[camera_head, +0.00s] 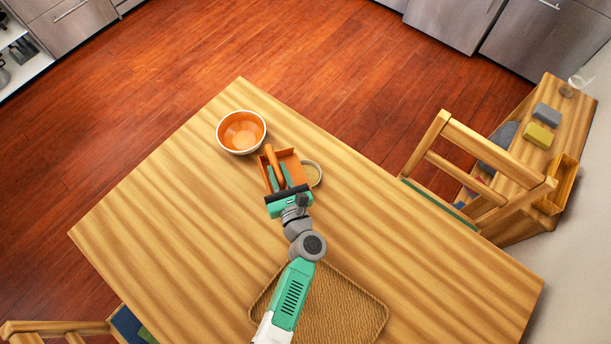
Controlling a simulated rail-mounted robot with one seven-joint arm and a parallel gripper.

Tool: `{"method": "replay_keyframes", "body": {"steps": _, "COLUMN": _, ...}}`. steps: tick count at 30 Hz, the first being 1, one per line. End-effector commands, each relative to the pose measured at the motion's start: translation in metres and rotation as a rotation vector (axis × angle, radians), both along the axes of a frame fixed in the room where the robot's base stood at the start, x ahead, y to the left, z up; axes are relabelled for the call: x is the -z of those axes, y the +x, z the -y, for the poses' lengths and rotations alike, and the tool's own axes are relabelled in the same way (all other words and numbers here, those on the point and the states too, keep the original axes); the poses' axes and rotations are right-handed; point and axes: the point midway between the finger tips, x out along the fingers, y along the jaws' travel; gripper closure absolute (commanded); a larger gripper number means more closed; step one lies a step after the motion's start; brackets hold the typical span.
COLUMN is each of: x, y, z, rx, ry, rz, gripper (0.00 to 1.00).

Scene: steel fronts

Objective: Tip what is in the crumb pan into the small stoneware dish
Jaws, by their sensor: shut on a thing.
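An orange-brown crumb pan (291,160) is over the table, beside the larger bowl. My gripper (279,178) is shut on its orange handle (272,160). I cannot make out what lies in the pan, nor whether it touches the table. A small round dish with a pale rim (319,168) is just right of the pan, partly hidden by it. A larger round bowl (241,132), white outside and orange inside, stands up and left of the pan. I cannot tell for certain which one is the stoneware dish; the one at right is smaller.
The wooden table (170,230) is clear at left and right. A woven mat (345,305) lies near the bottom, partly under my arm. A wooden chair (480,165) stands at the right edge. A side bench (545,105) holds a grey and a yellow block.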

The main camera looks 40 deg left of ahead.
Motion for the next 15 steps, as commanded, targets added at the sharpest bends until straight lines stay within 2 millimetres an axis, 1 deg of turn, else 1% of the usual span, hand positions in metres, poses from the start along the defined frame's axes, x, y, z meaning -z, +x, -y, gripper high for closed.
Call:
{"method": "replay_keyframes", "body": {"steps": 7, "x": -0.005, "y": 0.003, "z": 0.001, "rx": 0.003, "ry": 0.005, "rz": -0.008, "gripper": 1.0}}
{"method": "replay_keyframes", "body": {"steps": 15, "x": -0.034, "y": 0.003, "z": 0.002, "rx": 0.003, "ry": 0.005, "rz": -0.009, "gripper": 1.0}}
